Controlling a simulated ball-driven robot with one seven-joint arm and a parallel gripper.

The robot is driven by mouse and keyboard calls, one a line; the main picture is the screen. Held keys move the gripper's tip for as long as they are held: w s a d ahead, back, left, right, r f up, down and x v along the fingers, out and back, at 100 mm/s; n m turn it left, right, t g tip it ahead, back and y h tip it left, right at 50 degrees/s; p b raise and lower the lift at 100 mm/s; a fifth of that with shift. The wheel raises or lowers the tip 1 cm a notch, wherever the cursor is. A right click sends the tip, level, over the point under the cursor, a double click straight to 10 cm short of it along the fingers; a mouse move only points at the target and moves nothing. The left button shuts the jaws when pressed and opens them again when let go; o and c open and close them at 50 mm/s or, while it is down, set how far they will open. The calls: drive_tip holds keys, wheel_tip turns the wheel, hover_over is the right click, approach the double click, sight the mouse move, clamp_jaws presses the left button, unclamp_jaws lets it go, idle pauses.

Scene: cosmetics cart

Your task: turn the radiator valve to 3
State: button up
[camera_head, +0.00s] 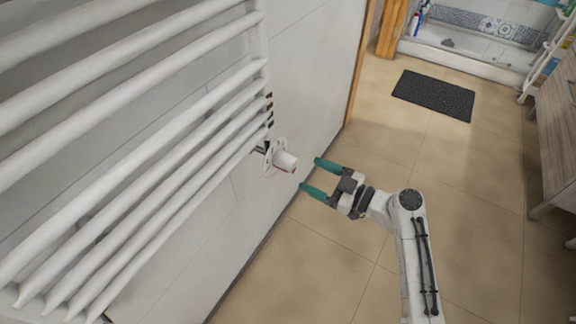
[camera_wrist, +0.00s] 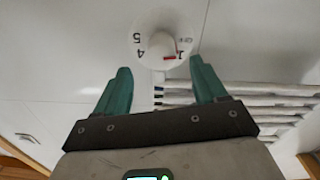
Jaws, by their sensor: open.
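The radiator valve (camera_head: 284,161) is a white knob with a round white dial plate, mounted at the lower right corner of the radiator. In the wrist view the valve (camera_wrist: 160,45) is at the top centre, with figures 5, 4 and 1 readable around the dial and a red mark beside the 1. The figure 3 cannot be made out. My gripper (camera_head: 317,177) has teal fingers, open and empty, pointing at the knob from the right with a gap between. In the wrist view the fingers (camera_wrist: 164,82) stand left and right, short of the knob.
The white tube radiator (camera_head: 150,95) fills the left side along the tiled wall. A dark mat (camera_head: 434,95) lies on the beige floor (camera_head: 345,250) near the shower tray. A wooden cabinet (camera_head: 556,125) stands at the right. The floor around the arm is clear.

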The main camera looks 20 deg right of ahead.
sight(296, 168)
drive_tip(key=x, duration=0.8)
drive_tip(key=shift+w+a, duration=0.2)
drive_tip(key=shift+c, duration=0.2)
drive_tip(key=c, duration=1)
drive_tip(key=shift+o, duration=0.2)
drive_tip(key=shift+b, duration=0.3)
